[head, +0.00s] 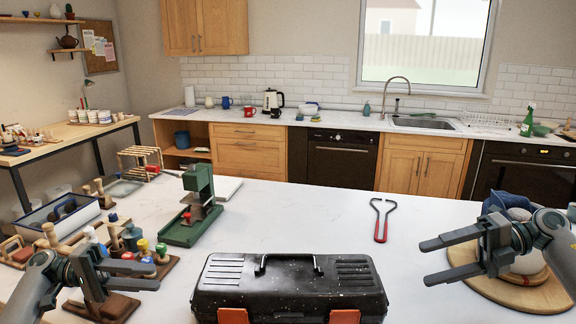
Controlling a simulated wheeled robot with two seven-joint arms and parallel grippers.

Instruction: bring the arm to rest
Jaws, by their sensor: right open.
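My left gripper (157,277) is at the lower left, its two fingers pointing right with a gap between them and nothing held. It hovers by the wooden rack of pottery tools (160,270), and partly covers it. My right gripper (430,261) is at the right, its fingers spread wide and pointing left, empty. It is above and in front of the round wooden board (520,296), which carries a pale rounded object (528,262) partly hidden by the gripper.
A black toolbox (290,285) with red latches stands at the front middle. Red-handled tongs (381,222) lie behind it. A green press (198,205) stands left of centre, near a blue-and-white tray (60,215). The white countertop (300,222) between them is clear.

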